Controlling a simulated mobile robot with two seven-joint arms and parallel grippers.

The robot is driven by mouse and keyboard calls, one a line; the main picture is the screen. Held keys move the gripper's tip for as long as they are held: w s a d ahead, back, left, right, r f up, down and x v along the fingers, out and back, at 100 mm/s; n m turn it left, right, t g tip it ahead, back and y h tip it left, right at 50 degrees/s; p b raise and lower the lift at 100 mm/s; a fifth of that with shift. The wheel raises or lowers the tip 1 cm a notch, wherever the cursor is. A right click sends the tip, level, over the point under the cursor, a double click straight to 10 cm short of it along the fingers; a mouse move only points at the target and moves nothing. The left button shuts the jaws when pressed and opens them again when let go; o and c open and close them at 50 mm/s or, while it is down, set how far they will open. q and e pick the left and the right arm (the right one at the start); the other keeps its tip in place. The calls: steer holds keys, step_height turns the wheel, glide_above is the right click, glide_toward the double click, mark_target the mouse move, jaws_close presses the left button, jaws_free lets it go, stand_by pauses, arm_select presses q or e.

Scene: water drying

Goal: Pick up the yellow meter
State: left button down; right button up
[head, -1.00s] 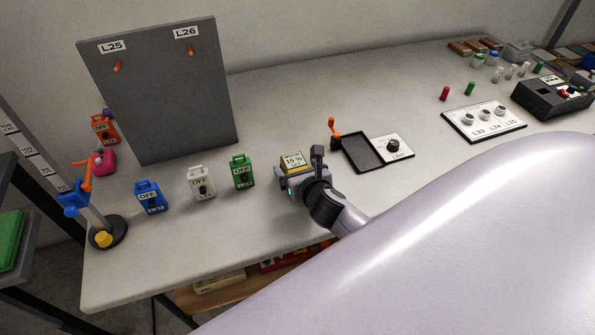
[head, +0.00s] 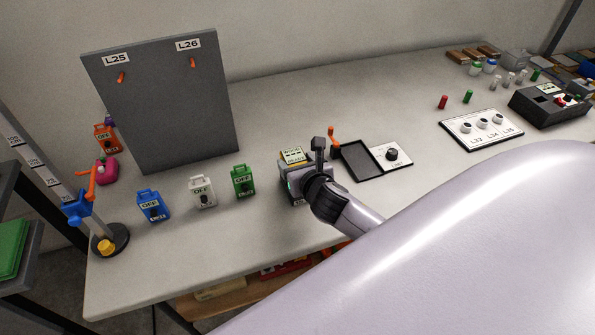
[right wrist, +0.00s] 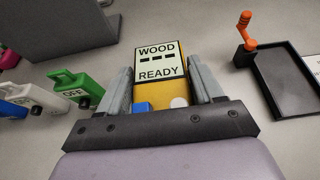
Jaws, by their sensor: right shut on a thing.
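The yellow meter (right wrist: 158,72) stands between the two fingers of my right gripper (right wrist: 162,88) in the right wrist view. Its pale screen reads "WOOD", dashes and "READY", and a blue button and a pale round one show below. In the head view the meter (head: 294,157) shows its screen above my right gripper (head: 304,178), which hides most of its body. The right gripper is shut on the meter, one finger along each side. I cannot tell whether the meter touches the table. My left gripper is not in view.
Green (head: 242,182), white (head: 202,191) and blue (head: 152,205) OFF-labelled devices stand left of the meter. A black tray (head: 361,162) with an orange lever lies close on the right. A grey panel (head: 165,105) stands behind left. Bare table lies behind the meter.

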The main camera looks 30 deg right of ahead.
mark_target(297, 163)
step_height(297, 163, up, 14)
steer(key=s+a+n+y, duration=0.2)
steer(key=s+a+y, duration=0.1)
steer(key=s+a, duration=0.6)
steer(key=shift+s+f+n, duration=0.2)
steer(key=shift+n, duration=0.2)
steer(key=shift+w, duration=0.1)
